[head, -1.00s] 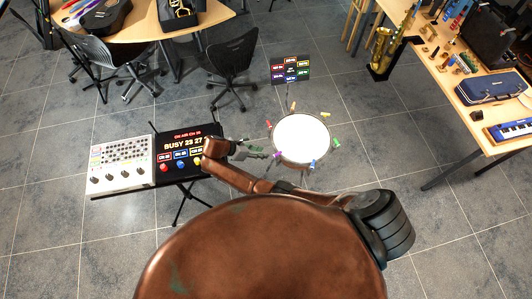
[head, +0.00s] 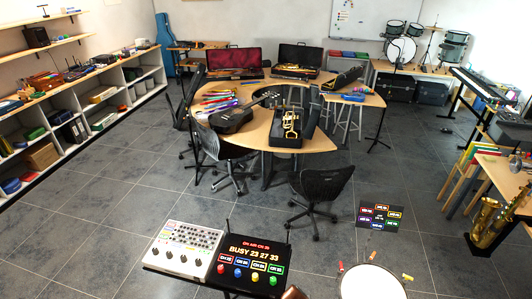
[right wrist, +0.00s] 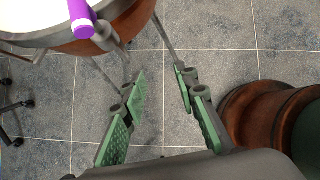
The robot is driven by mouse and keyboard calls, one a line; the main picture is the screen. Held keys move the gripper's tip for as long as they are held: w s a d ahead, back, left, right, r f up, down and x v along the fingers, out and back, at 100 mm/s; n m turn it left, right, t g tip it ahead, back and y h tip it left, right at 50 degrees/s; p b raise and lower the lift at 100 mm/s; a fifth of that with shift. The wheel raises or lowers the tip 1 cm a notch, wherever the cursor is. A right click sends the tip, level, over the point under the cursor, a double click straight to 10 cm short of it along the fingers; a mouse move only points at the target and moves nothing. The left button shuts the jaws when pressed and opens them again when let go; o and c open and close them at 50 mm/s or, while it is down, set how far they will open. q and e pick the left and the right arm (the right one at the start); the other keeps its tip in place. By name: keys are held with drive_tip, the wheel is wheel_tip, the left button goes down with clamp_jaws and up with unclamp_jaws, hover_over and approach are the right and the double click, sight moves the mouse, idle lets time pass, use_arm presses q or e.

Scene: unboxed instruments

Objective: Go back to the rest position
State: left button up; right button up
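My right gripper (right wrist: 160,85) shows in the right wrist view with its green-padded fingers apart and only floor between them. It is empty. The round white-topped drum (right wrist: 40,30) is at the upper left of that view, with a purple peg (right wrist: 82,18) at its rim, apart from the fingers. In the head view the drum (head: 372,283) is cut by the bottom edge. A small piece of my brown arm shows at the bottom edge beside the control panel. My left gripper is in neither current view.
A white knob panel (head: 185,248) and a black lit panel (head: 252,262) reading "BUSY 23 27 33" stand left of the drum. Chairs, a curved table (head: 320,142) and a saxophone (head: 487,220) lie beyond. Floor at left is clear.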

drive_tip(key=s+d+f+m+y+b, duration=0.2)
drive_tip(key=s+f+m+b, duration=0.1)
drive_tip(key=s+f, duration=0.85)
drive_tip(key=s+d+f+m+y+b, duration=0.15)
drive_tip(key=s+f+m, duration=0.25)
drive_tip(key=s+f, duration=0.75)
drive_tip(key=s+d+f+m+y+b, duration=0.1)
drive_tip(key=s+f+m+b, duration=0.1)
drive_tip(key=s+f, duration=0.3)
drive_tip(key=s+d+f+m+t+y+b, duration=0.1)
drive_tip(key=s+f+m, duration=0.3)
drive_tip(key=s, duration=0.4)
drive_tip(key=s+d+f+m+y+b, duration=0.1)
drive_tip(key=s+d+f+m+b, duration=0.1)
drive_tip(key=s+f, duration=0.5)
drive_tip(key=shift+s+d+m+t+b, duration=0.25)
drive_tip(key=shift+d+m+t+b, duration=0.2)
drive_tip(key=shift+m, duration=0.35)
